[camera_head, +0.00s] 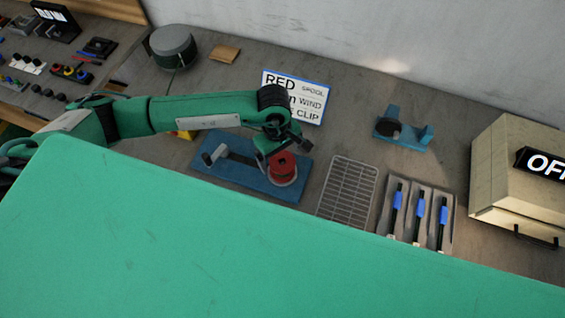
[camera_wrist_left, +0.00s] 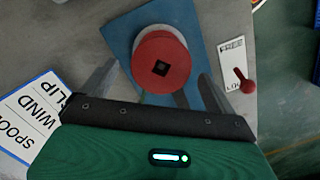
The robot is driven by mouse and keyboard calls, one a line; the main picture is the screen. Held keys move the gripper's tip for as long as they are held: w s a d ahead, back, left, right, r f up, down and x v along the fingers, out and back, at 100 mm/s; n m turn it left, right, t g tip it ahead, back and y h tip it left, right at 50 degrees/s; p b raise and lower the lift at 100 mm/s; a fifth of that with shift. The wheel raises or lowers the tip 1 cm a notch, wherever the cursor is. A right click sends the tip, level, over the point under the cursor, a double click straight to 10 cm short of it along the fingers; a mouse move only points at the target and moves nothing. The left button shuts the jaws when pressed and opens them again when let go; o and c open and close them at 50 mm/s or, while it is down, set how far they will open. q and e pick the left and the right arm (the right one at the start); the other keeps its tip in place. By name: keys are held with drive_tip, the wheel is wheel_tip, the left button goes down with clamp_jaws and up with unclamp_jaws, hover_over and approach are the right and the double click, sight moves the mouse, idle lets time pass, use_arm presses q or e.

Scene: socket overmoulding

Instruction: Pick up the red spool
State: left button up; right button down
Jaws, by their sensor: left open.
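The red spool (camera_head: 283,164) sits upright at the right end of a blue base plate (camera_head: 226,179) on the grey bench. In the left wrist view the red spool (camera_wrist_left: 172,84) shows its round top with a dark square hole, and a paler rim shows beyond it. My left gripper (camera_head: 278,150) is just above the spool and partly covers it in the head view. In the wrist view its two fingers are spread wide, one to each side of the spool, with visible gaps and nothing held. My right gripper is not in view.
A sign with RED SPOOL (camera_head: 297,97) stands behind. A wire rack (camera_head: 347,188) and a tray with blue-banded tools (camera_head: 417,215) lie right, a blue fixture (camera_head: 404,130) behind them. A beige box (camera_head: 512,160) is far right. A red lever (camera_wrist_left: 243,80) shows by a FREE label.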

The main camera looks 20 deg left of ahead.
sight(283, 163)
use_arm(q)
drive_tip(key=f, duration=0.1)
drive_tip(key=f+p, duration=0.2)
drive_tip(key=shift+s+d, duration=0.35)
drive_tip(key=shift+d, duration=0.05)
drive_tip(key=shift+f, duration=0.65)
drive_tip(key=c, duration=1.1)
